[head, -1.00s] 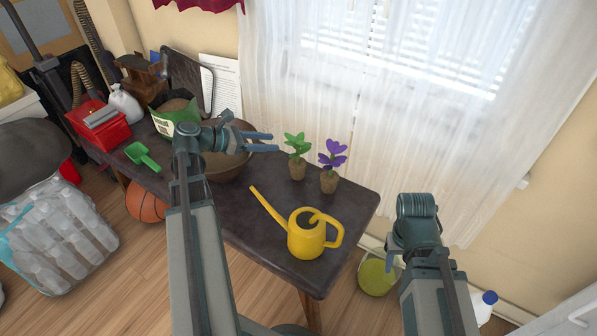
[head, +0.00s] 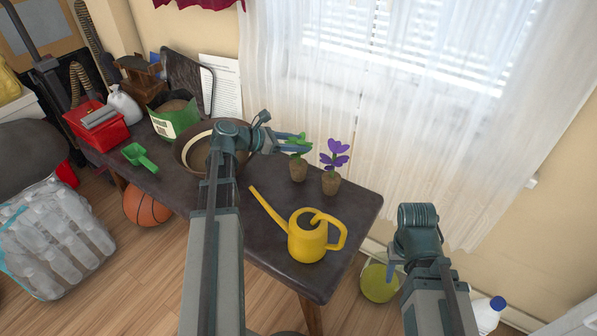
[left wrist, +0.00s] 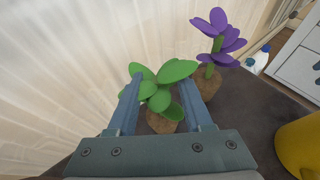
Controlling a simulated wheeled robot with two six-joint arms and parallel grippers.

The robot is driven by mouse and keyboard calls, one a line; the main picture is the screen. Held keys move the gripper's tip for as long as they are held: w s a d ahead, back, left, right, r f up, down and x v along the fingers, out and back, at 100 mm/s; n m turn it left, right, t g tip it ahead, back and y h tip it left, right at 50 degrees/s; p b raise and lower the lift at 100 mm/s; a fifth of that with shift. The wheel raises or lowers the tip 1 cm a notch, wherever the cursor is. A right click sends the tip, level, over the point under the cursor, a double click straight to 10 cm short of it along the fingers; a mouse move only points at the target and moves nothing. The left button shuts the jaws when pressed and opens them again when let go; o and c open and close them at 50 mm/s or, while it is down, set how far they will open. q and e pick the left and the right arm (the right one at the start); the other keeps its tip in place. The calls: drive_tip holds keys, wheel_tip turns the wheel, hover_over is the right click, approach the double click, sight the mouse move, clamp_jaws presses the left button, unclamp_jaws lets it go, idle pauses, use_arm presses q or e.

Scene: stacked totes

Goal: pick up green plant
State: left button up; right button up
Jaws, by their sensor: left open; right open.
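The green plant (head: 299,169) stands upright on the dark table (head: 262,222), with green leaves over a brown root ball. In the left wrist view the green plant (left wrist: 160,90) shows between the two fingers. My left gripper (head: 308,145) is open, its fingers at the height of the leaves. It also shows in the left wrist view (left wrist: 160,95), with a finger on either side of the leaves. I cannot tell whether the fingers touch them. My right gripper (head: 392,268) is over the floor, right of the table, far from the plant.
A purple-flowered plant (head: 331,183) stands close to the right of the green one, also in the wrist view (left wrist: 211,79). A yellow watering can (head: 308,241) is in front. A brown bowl (head: 187,150) is at left. The curtain (head: 330,90) hangs behind.

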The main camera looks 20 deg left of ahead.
use_arm(q)
drive_tip(key=b+x, duration=0.1)
drive_tip(key=x, duration=0.2)
drive_tip(key=shift+w+d+f, duration=0.1)
drive_tip(key=shift+w, duration=0.25)
clamp_jaws()
idle(1.0)
